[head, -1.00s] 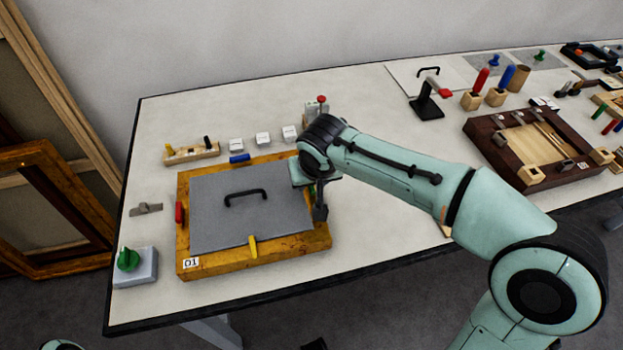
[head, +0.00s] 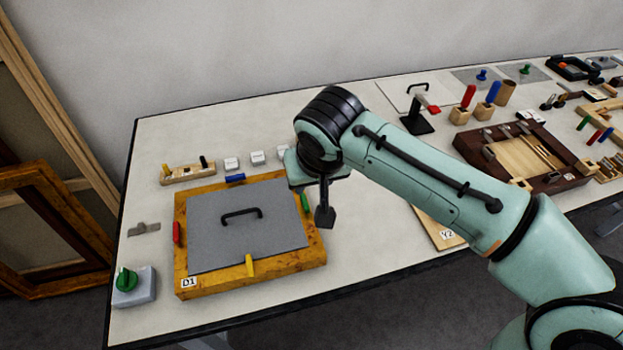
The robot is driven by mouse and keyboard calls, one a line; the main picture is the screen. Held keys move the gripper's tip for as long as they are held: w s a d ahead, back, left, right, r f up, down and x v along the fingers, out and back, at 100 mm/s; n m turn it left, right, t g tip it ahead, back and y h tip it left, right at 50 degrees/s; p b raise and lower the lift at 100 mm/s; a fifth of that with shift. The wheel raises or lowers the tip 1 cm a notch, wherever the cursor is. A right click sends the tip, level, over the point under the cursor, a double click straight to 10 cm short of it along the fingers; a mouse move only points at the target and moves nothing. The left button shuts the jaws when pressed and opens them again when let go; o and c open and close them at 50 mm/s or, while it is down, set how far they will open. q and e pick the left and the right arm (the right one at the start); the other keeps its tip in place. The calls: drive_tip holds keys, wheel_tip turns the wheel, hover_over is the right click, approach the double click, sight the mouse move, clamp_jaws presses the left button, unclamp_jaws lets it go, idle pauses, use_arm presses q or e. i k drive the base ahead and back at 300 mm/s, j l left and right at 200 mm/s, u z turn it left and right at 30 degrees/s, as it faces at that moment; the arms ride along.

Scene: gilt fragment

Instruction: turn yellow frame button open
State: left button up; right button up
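The yellow button (head: 250,265) is on the near rail of the gilt frame (head: 215,282), labelled D1. It points across the rail, and its far end reaches the near edge of the grey board (head: 210,235) in the frame. My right gripper (head: 324,214) hangs above the frame's right edge, right of the green button (head: 305,202) and up and to the right of the yellow one. It touches neither that I can see. One dark finger shows clearly, so its opening cannot be told. My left gripper is out of view.
The red button (head: 177,233) and blue button (head: 235,178) lie along their rails. A black handle (head: 241,214) stands on the board. A green knob box (head: 132,287) stands at the left. The table's front strip is clear near the frame.

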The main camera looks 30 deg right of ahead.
sight(248, 259)
drive_tip(key=k, duration=1)
